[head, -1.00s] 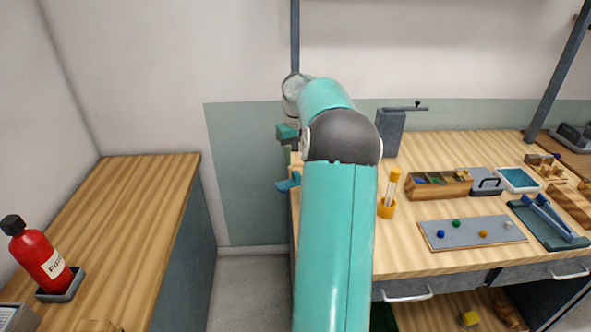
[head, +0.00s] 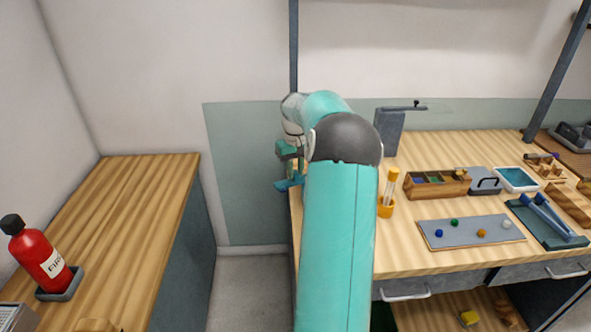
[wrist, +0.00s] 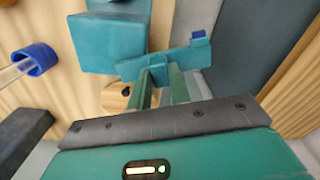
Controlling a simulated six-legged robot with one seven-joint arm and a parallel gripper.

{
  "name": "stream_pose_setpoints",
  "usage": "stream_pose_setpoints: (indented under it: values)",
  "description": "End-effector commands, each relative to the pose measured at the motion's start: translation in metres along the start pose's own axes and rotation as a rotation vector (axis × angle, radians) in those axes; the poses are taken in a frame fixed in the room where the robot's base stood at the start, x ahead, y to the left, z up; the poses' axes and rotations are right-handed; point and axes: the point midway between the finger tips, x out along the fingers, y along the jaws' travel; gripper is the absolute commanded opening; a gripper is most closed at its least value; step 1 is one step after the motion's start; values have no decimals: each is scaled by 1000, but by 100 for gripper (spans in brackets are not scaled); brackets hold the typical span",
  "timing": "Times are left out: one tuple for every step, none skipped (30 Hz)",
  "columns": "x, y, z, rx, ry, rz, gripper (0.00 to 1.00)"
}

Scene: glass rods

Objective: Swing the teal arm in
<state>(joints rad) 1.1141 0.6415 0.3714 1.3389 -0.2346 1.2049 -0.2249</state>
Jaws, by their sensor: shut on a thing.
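The teal arm (wrist: 190,56) is a flat bar with a small blue block at one end, beside a larger teal block (wrist: 108,42) in the wrist view. My gripper (wrist: 162,74) is shut on the bar, its two green fingers reaching it near the middle. In the head view the teal arm (head: 287,185) sticks out at the left edge of the workbench, and my gripper (head: 290,171) is just above it. My own arm hides much of the bench there.
A glass rod with a blue cap (wrist: 38,58) lies close left in the wrist view. On the bench (head: 440,255) are a yellow-capped tube in a holder (head: 386,209), a grey stand (head: 390,130) and a wooden box (head: 437,187). A gap separates the left counter (head: 120,220).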

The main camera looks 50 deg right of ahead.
Motion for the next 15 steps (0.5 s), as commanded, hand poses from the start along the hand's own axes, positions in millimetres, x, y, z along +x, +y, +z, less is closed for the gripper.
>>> stream_pose_setpoints:
  values:
    - [0, 0, 0, 0, 1, 0, 0]
    - [0, 0, 0, -1, 1, 0, 0]
    - [0, 0, 0, -2, 1, 1, 0]
    - [0, 0, 0, -4, 1, 1, 0]
    - [0, 0, 0, -7, 2, 1, 0]
    - [0, 0, 0, -12, 2, 1, 0]
    - [0, 0, 0, -17, 2, 1, 0]
    - [0, 0, 1, -23, 2, 1, 0]
    - [0, 0, 1, -34, 2, 1, 0]
    - [0, 0, 2, -44, 2, 2, 0]
    - [0, 0, 2, -54, 2, 2, 0]
    - [0, 0, 3, -72, 2, 2, 0]
    - [0, 0, 4, -86, 2, 3, 0]
    - [0, 0, 4, -103, 3, 3, 0]
    - [0, 0, 5, -127, 3, 3, 0]
